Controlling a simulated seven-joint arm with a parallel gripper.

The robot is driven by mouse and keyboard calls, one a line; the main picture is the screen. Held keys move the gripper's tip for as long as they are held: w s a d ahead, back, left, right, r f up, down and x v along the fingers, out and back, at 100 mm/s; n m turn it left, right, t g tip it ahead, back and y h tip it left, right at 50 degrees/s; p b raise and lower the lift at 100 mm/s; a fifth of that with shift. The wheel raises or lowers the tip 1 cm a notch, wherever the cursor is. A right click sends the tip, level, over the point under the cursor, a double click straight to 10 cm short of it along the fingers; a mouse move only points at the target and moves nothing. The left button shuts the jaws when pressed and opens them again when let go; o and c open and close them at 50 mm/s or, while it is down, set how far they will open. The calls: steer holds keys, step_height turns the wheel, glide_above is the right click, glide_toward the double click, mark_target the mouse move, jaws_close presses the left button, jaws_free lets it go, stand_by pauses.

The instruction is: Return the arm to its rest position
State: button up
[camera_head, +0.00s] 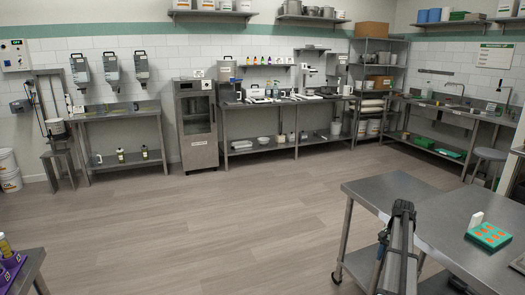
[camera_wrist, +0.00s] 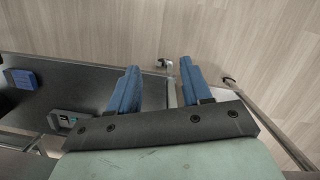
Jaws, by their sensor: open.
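My gripper (camera_wrist: 159,64) shows in the wrist view with its two blue fingers spread apart and nothing between them. A strip of wooden floor (camera_wrist: 230,30) lies beyond the fingertips. The edge of a dark surface (camera_wrist: 90,90) passes behind the left finger. In the head view a dark grey jointed part, which looks like my arm (camera_head: 400,245), stands at the lower right in front of a steel table (camera_head: 385,188). I cannot make out the fingers there.
A green tray with orange spots (camera_head: 488,236) and a white piece (camera_head: 476,220) are on the right table. A blue block (camera_wrist: 20,78) and a small grey device (camera_wrist: 72,119) lie left in the wrist view. The middle floor (camera_head: 220,215) is clear.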

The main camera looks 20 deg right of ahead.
steer(key=s+a+f+n+g, duration=0.1)
steer(key=a+f+n, duration=0.2)
steer(key=a+f, duration=1.2)
steer(key=s+a+f+n+g, duration=0.1)
steer(key=a+f+n+g, duration=0.15)
steer(key=a+f, duration=1.25)
steer(key=s+a+f+n+g, duration=0.1)
steer(key=s+a+f+n, duration=0.1)
steer(key=s+a, duration=0.6)
steer(key=s+a+f+n, duration=0.3)
steer(key=s+a, duration=0.1)
steer(key=a, duration=0.7)
steer(key=s+a+f+n+h, duration=0.1)
steer(key=s+a, duration=0.3)
steer(key=s, duration=0.3)
steer(key=s+a+f+n+g, duration=0.1)
steer(key=s+a, duration=0.3)
steer(key=s, duration=0.4)
steer(key=shift+f+n+h, duration=0.4)
steer(key=shift+f+n, duration=0.05)
steer(key=shift+n, duration=0.3)
steer(key=shift+a+g, duration=0.1)
steer(key=shift+g, duration=0.15)
